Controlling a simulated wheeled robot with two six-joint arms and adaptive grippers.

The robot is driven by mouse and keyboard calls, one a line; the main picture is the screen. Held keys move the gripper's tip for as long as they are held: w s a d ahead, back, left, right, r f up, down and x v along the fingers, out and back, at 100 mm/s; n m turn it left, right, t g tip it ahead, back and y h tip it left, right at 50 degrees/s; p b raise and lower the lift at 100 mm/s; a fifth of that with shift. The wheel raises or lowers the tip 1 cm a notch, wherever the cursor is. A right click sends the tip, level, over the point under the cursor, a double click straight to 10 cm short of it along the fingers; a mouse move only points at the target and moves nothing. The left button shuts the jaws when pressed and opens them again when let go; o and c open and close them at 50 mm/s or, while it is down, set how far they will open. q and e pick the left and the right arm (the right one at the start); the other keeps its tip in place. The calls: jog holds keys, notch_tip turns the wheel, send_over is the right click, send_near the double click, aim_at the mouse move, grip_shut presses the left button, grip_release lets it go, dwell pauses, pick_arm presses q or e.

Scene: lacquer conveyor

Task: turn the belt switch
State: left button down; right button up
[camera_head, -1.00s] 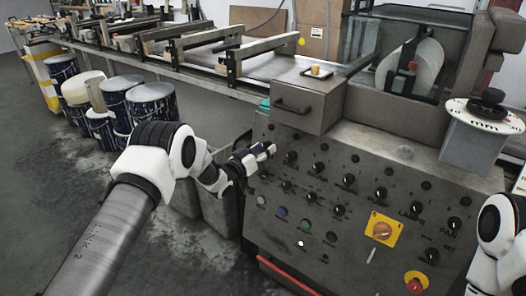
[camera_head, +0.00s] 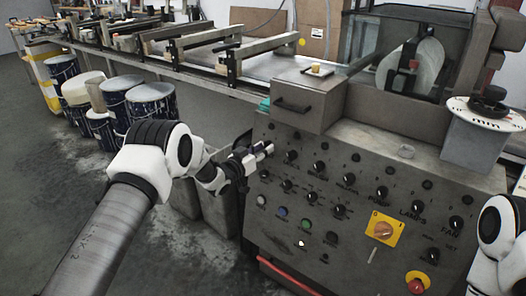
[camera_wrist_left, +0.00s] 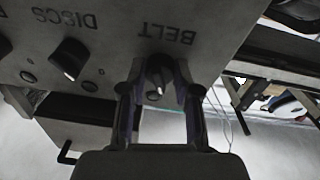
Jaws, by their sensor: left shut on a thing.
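The belt switch (camera_wrist_left: 160,72) is a black knob with a pale pointer mark, under the upside-down BELT label (camera_wrist_left: 167,35) in the left wrist view. My left gripper (camera_wrist_left: 160,88) has one finger on each side of this knob and is shut on it. In the head view my left gripper (camera_head: 262,150) is at the upper left corner of the grey control panel (camera_head: 290,228), where it hides the switch. My right arm shows at the right edge, but its gripper is out of view.
The DISCS knob (camera_wrist_left: 68,60) is beside the belt switch. More black knobs, coloured buttons, an orange rotary switch (camera_head: 383,229) and a red button (camera_head: 417,283) are on the panel. A drawer box (camera_head: 305,105) juts out above. Several drums (camera_head: 150,103) stand at left.

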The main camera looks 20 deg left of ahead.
pick_arm(q)
jog(key=m+h+b, duration=0.1)
jog(key=m, duration=0.4)
jog(key=shift+a+g, duration=0.15)
jog(key=shift+g, duration=0.25)
jog(key=m+g+b, duration=0.1)
jog(key=m, duration=0.5)
jog(key=shift+w+a+r, duration=0.1)
jog(key=c, duration=0.8)
grip_release()
jog(key=v, duration=1.2)
jog(key=shift+w, duration=0.1)
